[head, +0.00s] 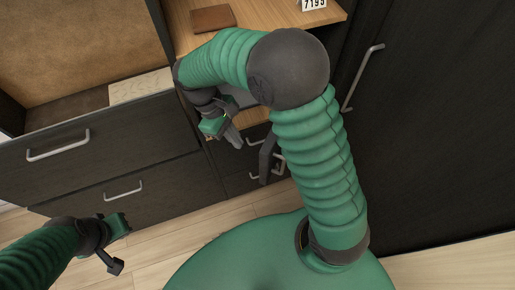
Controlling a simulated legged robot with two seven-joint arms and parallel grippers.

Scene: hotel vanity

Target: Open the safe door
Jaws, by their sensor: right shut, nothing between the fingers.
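A safe is not clearly seen. A dark upright panel (267,158) stands out from the dark cabinet below the wooden top, and I cannot tell whether it is the safe door. My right gripper (234,138) is shut and empty, pointing down in front of the cabinet, a little left of that panel. My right arm hides much of the area behind it. My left gripper (116,246) is low at the left, above the floor and away from the panel.
Dark drawers (92,185) with silver handles fill the left. A tall dark door with a long handle (362,78) stands right. Pale floor (180,232) shows in front.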

